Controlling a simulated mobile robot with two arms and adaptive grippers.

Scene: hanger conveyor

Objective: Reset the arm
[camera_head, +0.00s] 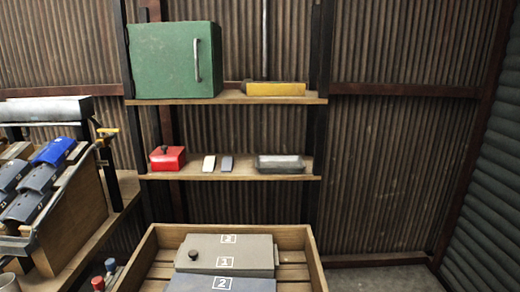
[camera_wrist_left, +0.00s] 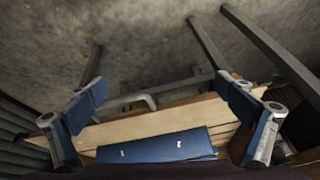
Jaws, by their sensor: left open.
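My left gripper (camera_wrist_left: 165,112) shows in the left wrist view, with its two blue-padded fingers wide apart and nothing between them. Beyond and below the fingers is a light wooden board or surface (camera_wrist_left: 170,117) with a blue panel (camera_wrist_left: 155,146) bearing small white marks. The gripper appears apart from both. Neither gripper shows in the head view, and the right gripper is in no view.
A wooden crate (camera_head: 315,268) holds grey numbered panels (camera_head: 228,256). Shelves behind hold a green cabinet (camera_head: 175,60), a yellow block (camera_head: 275,89), a red box (camera_head: 167,158) and a grey case (camera_head: 280,164). Blue pieces (camera_head: 52,152) sit on a rack at left. Floor at right is clear.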

